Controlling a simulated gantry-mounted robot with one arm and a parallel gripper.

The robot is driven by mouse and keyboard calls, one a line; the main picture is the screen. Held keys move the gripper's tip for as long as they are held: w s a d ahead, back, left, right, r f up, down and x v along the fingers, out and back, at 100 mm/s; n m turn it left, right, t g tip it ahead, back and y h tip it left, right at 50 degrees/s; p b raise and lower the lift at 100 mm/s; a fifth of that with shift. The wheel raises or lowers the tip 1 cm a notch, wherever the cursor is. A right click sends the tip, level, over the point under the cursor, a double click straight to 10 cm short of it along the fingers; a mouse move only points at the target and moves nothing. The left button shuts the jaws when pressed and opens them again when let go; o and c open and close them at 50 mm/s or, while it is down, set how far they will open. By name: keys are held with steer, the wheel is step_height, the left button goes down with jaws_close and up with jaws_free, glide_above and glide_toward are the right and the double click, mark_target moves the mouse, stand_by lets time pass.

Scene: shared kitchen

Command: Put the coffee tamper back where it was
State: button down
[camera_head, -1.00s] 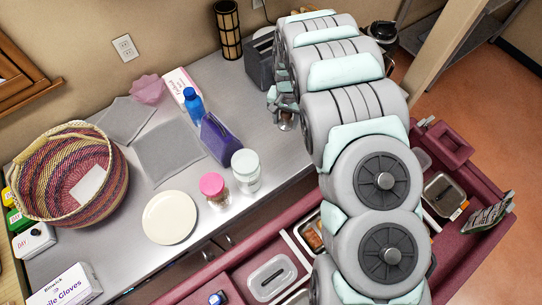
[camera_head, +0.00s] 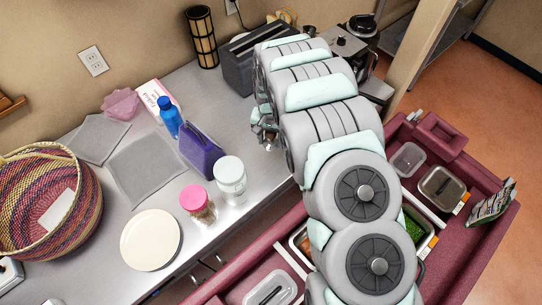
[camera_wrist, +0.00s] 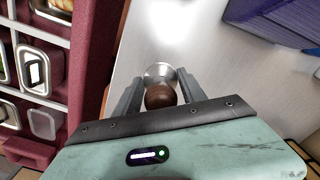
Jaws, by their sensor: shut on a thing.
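The coffee tamper (camera_wrist: 160,96) shows in the wrist view, with a brown wooden handle and a round shiny metal base. My gripper (camera_wrist: 159,84) is shut on it, one finger on each side of the handle. The tamper is over the grey metal counter; I cannot tell whether its base touches the surface. In the head view, my gripper (camera_head: 266,136) is at the counter's right part, in front of the toaster, and the tamper is mostly hidden by my arm.
A purple box (camera_head: 201,150), a white-lidded jar (camera_head: 230,180) and a pink-lidded jar (camera_head: 197,204) stand left of my gripper. The grey toaster (camera_head: 238,68) is behind it. The dark red cart (camera_head: 476,230) with containers runs along the counter's front.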

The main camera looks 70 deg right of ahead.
mark_target(271, 144)
step_height(271, 144, down, 5)
steer(key=shift+s+r+p, duration=0.1)
steer(key=shift+s+p, duration=0.05)
steer(key=shift+p, duration=0.15)
steer(key=shift+f+p, duration=0.45)
steer(key=shift+f, duration=2.3)
steer(key=c, duration=0.7)
jaws_free()
steer(key=shift+f, duration=0.1)
steer(key=shift+o, duration=0.2)
step_height(271, 144, up, 11)
steer(key=shift+f+b, duration=0.1)
steer(key=shift+b, duration=0.65)
steer(key=shift+r+p, duration=0.45)
steer(key=shift+r, duration=0.3)
